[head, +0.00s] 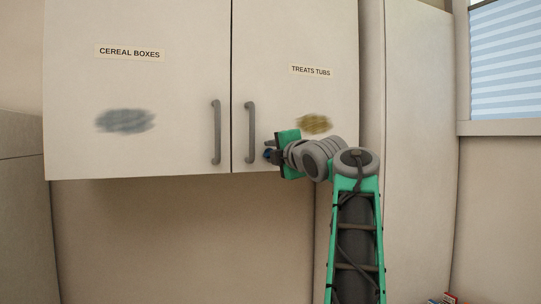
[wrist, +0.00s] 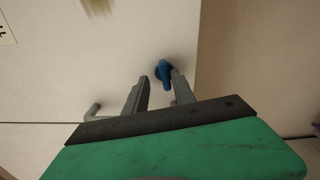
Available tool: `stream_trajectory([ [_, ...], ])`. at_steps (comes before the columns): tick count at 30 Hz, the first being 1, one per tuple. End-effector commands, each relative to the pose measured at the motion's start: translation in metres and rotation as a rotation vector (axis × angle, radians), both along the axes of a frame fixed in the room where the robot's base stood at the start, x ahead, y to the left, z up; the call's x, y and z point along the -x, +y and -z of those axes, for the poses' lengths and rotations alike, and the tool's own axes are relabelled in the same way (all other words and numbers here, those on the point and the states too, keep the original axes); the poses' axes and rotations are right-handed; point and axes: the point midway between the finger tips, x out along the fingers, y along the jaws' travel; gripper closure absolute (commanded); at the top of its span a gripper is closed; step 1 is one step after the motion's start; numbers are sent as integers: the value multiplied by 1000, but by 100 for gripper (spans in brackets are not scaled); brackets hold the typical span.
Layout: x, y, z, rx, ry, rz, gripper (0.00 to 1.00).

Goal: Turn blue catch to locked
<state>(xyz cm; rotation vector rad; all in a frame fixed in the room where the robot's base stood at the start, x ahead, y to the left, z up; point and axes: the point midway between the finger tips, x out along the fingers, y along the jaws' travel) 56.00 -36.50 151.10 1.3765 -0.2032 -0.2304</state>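The blue catch (wrist: 163,72) is on the pale cabinet front. In the wrist view its narrow grip runs nearly up and down the picture. My gripper (wrist: 160,78) is open, with one finger on each side of the catch's lower part; I cannot tell whether either finger touches it. In the head view my gripper (head: 271,150) is at the lower part of the right door (head: 290,110), right of its handle. Only a small dark blue bit of the catch (head: 268,154) shows there; the gripper hides the rest.
The left door (head: 130,80) is labelled "CEREAL BOXES", the right "TREATS TUBS". Grey bar handles stand on the left door (head: 216,132) and right door (head: 250,132), the latter close to my gripper. Both doors are shut. A tall panel (head: 420,150) stands right; the wall below is clear.

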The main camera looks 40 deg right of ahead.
Motion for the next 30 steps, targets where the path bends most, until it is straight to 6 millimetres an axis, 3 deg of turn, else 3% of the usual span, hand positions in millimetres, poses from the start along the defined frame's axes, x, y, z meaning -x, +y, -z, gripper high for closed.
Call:
stream_trajectory([
  [9, 0, -3, 4, -5, 5, 4, 42],
  [17, 2, -3, 5, -5, 5, 4, 42],
  [30, 54, 12, 7, -5, 6, 4, 42],
])
